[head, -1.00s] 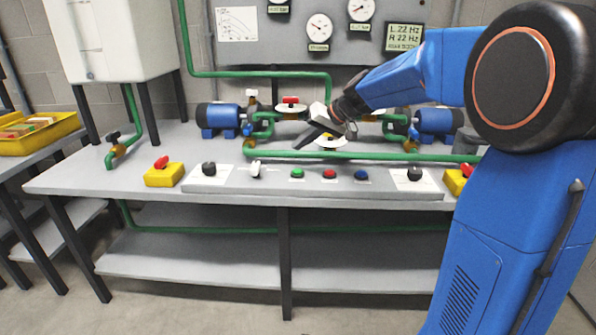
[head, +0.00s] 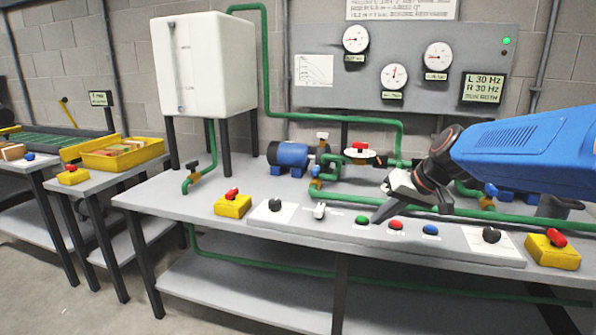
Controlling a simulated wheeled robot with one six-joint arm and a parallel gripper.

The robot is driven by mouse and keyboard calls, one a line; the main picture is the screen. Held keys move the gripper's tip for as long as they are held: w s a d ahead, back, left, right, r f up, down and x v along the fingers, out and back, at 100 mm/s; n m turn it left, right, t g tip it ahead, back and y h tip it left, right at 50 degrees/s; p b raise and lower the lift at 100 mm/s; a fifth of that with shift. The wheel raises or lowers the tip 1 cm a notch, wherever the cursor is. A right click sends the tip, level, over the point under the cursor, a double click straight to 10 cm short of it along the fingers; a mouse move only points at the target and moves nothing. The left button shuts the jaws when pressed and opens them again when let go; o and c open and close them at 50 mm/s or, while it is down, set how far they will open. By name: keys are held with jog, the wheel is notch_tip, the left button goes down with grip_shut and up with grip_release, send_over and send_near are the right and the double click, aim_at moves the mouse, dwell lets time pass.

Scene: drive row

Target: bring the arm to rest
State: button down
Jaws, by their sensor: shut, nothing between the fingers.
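My gripper (head: 377,218) is in the head view, at the end of my blue arm, which reaches in from the right. Its dark fingers are shut with nothing between them. They point down and left, close over the control strip (head: 470,248) at the bench front, near the green button (head: 361,220) and the red button (head: 396,225). I cannot tell whether the fingertips touch anything. The wrist covers part of the green pipes behind it.
The bench (head: 160,196) carries a white tank (head: 215,62), a blue pump (head: 288,157) and green pipes. Yellow switch boxes (head: 233,206) with red tops stand at the front. A display (head: 484,88) reads L 30 Hz, R 30 Hz. A yellow tray (head: 125,158) stands on the left.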

jog(key=s+d+f+h, duration=0.1)
jog(key=s+d+f, duration=0.1)
jog(key=s, duration=0.7)
jog(key=s+d+f+h, duration=0.2)
jog(key=s+f, duration=0.2)
jog(key=s, duration=0.5)
jog(key=s+d+f+h, duration=0.2)
jog(key=s+f, duration=0.2)
jog(key=s, duration=0.6)
jog(key=shift+d+m, duration=0.25)
jog(key=shift+m, duration=0.05)
